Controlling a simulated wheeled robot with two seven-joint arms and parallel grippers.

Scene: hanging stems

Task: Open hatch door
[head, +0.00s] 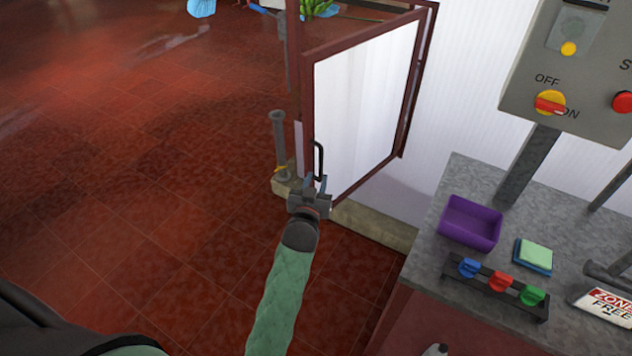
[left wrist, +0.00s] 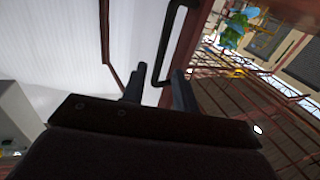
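The hatch door (head: 365,95) is a white panel in a dark red frame, in the middle of the head view. Its bottom edge runs at an angle to the kerb below; I cannot tell how far it stands open. A black bar handle (head: 319,158) is upright near its left edge. My left gripper (head: 316,183) is at the handle's lower end. In the left wrist view my left gripper (left wrist: 160,85) has its fingers apart, with the handle (left wrist: 168,48) showing between them; no grip on it is visible. My right gripper is not in view.
A grey table (head: 460,180) at right holds a purple bin (head: 471,222), a green-and-blue sponge-like stack (head: 534,256) and a rack of coloured knobs (head: 495,287). A grey control box (head: 575,70) stands above it. A short post (head: 281,145) is left of the door. Red tiled floor lies open at left.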

